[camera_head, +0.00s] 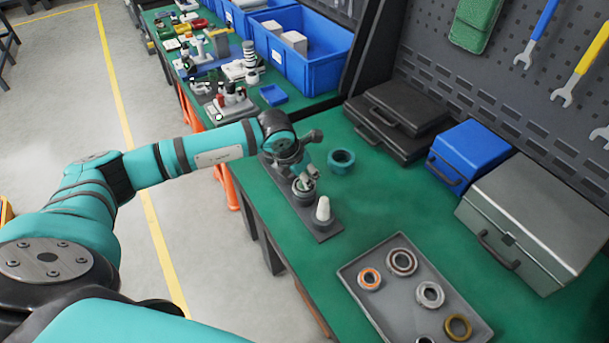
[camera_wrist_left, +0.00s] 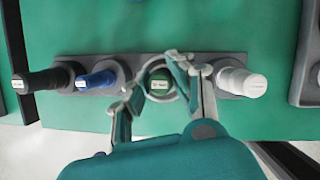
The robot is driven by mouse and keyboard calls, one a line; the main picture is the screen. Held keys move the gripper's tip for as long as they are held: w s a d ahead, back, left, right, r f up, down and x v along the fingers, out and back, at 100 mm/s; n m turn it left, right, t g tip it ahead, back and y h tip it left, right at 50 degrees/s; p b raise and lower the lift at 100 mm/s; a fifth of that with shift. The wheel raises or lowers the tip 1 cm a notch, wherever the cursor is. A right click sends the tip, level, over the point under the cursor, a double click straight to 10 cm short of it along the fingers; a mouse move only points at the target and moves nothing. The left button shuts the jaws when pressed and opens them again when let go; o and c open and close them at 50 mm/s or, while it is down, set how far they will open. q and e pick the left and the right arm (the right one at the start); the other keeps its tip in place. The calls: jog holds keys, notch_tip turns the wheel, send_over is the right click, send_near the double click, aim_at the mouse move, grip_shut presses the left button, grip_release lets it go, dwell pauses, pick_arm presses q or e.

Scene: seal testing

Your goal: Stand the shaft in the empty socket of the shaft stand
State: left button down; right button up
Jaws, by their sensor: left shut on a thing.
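The shaft stand is a dark grey bar (camera_head: 327,235) on the green table, and it also shows in the left wrist view (camera_wrist_left: 212,62). It holds a black shaft (camera_wrist_left: 42,81), a blue shaft (camera_wrist_left: 97,80) and a white shaft (camera_wrist_left: 242,83); the white one also shows in the head view (camera_head: 323,209). My left gripper (camera_head: 304,181) is shut on the green shaft (camera_wrist_left: 159,80), seen end-on in the wrist view between the blue and white shafts. The shaft is over that socket position. Its lower end is hidden, so I cannot tell whether it is seated. My right gripper is out of view.
A teal ring (camera_head: 341,161) lies just behind the stand. A grey tray (camera_head: 377,318) with several bearing rings is at the front right. Black cases (camera_head: 407,105), a blue box (camera_head: 468,155) and a grey toolbox (camera_head: 540,215) line the back. Table between them is clear.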

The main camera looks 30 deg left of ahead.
pick_arm(q)
jog(key=shift+f+b, duration=0.15)
jog(key=shift+b, duration=0.2)
dwell(0.5)
jog(key=c, duration=1.5)
grip_release()
jog(key=shift+o, duration=0.2)
jog(key=o, duration=0.5)
jog(key=shift+o, duration=0.2)
jog(key=shift+s+f, duration=0.1)
